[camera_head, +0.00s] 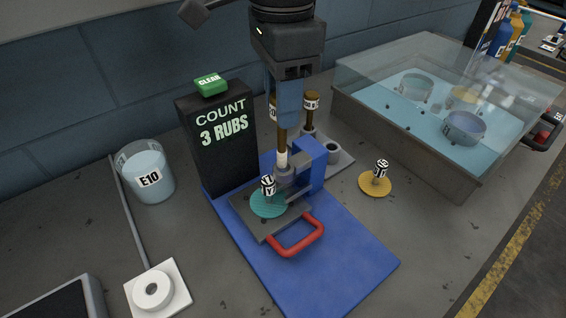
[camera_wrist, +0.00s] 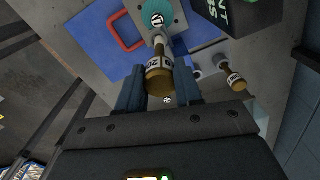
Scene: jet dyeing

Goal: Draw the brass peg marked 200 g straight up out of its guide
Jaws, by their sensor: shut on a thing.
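My gripper (camera_head: 288,105) points down over the blue rubbing stand and is shut on a brass peg (camera_head: 283,141). In the wrist view, the peg (camera_wrist: 158,76) sits between the blue fingers of my gripper (camera_wrist: 160,92). Its wide brass head carries a white label band, too foreshortened to read surely. In the head view, a finger hides most of the head. Below the brass, a pale stem runs down to the grey guide collar (camera_head: 285,173) beside a blue bracket. The stem's lower end meets the collar; I cannot tell how deep it sits.
Another labelled brass peg (camera_head: 312,103) stands behind in a grey rack with an empty socket (camera_head: 333,151). A black counter (camera_head: 222,135) reads 3 RUBS. In front are a teal disc (camera_head: 268,204) and a red handle (camera_head: 298,240). A beaker (camera_head: 146,172) and water tank (camera_head: 400,145) flank the stand.

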